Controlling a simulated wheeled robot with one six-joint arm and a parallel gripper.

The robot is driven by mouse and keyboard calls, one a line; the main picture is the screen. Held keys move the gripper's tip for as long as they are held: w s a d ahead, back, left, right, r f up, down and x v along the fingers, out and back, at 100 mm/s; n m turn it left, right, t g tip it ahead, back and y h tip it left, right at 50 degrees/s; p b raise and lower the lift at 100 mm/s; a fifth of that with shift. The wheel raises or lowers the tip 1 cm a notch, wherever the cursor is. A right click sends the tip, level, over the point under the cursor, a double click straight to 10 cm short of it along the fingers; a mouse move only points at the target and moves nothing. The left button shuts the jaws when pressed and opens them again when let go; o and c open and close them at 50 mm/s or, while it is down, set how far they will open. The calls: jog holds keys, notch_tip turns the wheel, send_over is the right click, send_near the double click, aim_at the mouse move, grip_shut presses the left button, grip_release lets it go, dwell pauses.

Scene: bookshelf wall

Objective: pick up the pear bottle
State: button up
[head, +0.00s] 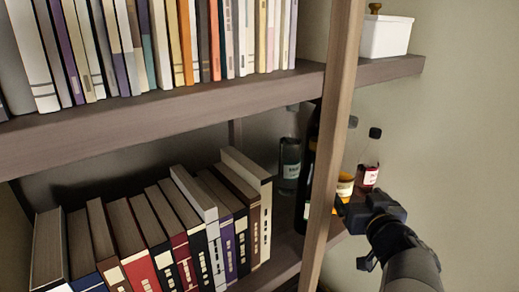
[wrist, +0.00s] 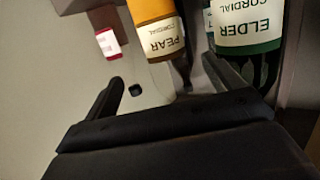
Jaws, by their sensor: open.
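The pear bottle (head: 345,187) has orange contents and a pale label. In the head view it stands at the right end of the lower shelf, partly hidden by the wooden upright and my gripper (head: 350,205). In the wrist view the pear bottle (wrist: 153,10) appears upside down, with the words "PEAR CORDIAL" on its label. My gripper (wrist: 162,72) is open, its fingers pointing toward the bottle, with the bottle's lower-picture end between the fingertips. Nothing is held; whether a finger touches the glass I cannot tell.
A dark green elder bottle (wrist: 262,25) stands close beside the right finger. A red-labelled bottle (head: 369,167) stands on the other side. Books (head: 140,240) fill the shelf at left.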

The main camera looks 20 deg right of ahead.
aim_at(347, 183)
jog(key=b+x, duration=0.1)
jog(key=x, duration=0.3)
jog(key=shift+w, duration=0.25)
jog(key=shift+a+r+x, duration=0.1)
jog(key=shift+x, duration=1.45)
jog(key=shift+a+r+x, duration=0.1)
jog(key=shift+x, duration=1.45)
jog(key=shift+w, duration=0.1)
jog(key=shift+c, duration=0.3)
jog(key=c, duration=1.5)
